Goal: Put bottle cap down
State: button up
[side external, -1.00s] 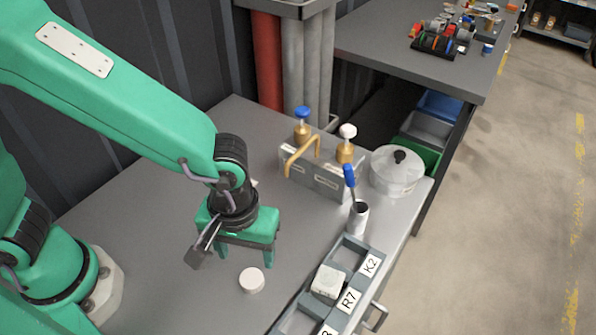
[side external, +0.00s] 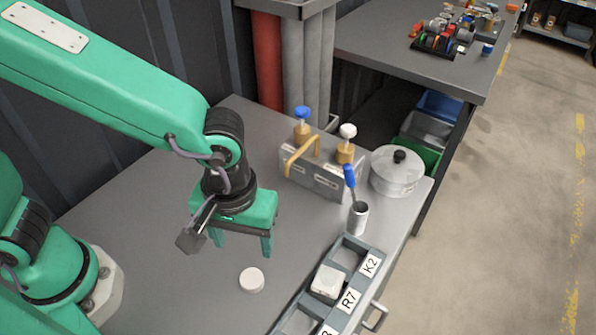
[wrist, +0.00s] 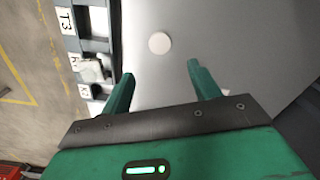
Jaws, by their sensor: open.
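The bottle cap, a small round white disc (side external: 251,280), lies flat on the grey bench top (side external: 160,270). It also shows in the wrist view (wrist: 159,43), above and between the fingertips in the picture. My green gripper (side external: 243,247) is above the bench, a little behind the cap in the side view. Its two fingers are spread apart with nothing between them, as the wrist view (wrist: 160,72) also shows. The gripper and the cap are apart.
A grey labelled tray (side external: 347,255) with a pale block (side external: 328,282) in one compartment runs along the bench's right edge. A valve block (side external: 315,172), a cup with a blue-handled tool (side external: 358,217) and a lidded pot (side external: 397,172) stand behind. Bench around the cap is clear.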

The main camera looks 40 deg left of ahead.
jog(key=a+r+m+t, duration=0.2)
jog(key=a+r, duration=0.4)
jog(key=a, duration=0.6)
jog(key=a+r+m+t, duration=0.2)
jog(key=a+r, duration=0.4)
jog(key=a, duration=0.7)
jog(key=shift+w+t, duration=0.2)
jog(key=shift+t, duration=0.6)
